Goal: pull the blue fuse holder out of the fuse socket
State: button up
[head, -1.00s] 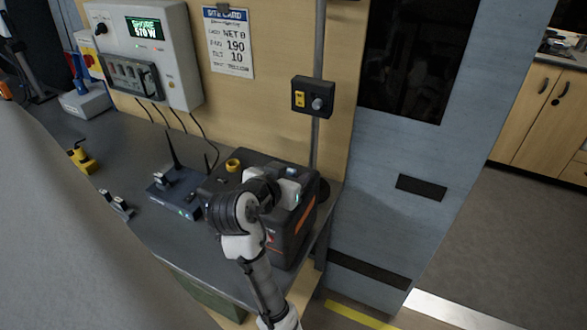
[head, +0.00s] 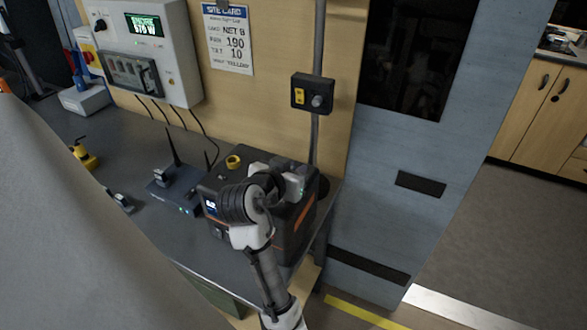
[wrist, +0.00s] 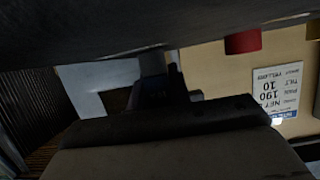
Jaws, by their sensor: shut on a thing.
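My gripper (head: 298,184) is over the top of the black power box, at the right end of the bench. Its fingers are mostly hidden by my own arm in the head view. In the wrist view it is shut on a small, dark, bluish piece (wrist: 153,92), which looks like the blue fuse holder; shade hides its outline. The fuse socket is not clearly seen, so I cannot tell whether the holder is still seated in it. A separate blue upright piece (head: 82,82) stands on a grey box at the far left, away from my gripper.
The black power box (head: 292,228) has a yellow knob (head: 233,162) on top. A dark router with antennas (head: 172,187) stands left of it. A black switch box (head: 312,95) is on the wall post behind. A grey cabinet (head: 380,170) stands close on the right.

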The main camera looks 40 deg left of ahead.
grip_shut()
jog(key=shift+r+p, duration=1.05)
jog(key=shift+r, duration=0.5)
jog(key=shift+r, duration=0.1)
jog(key=shift+r, duration=1.4)
jog(key=shift+s+f, duration=0.1)
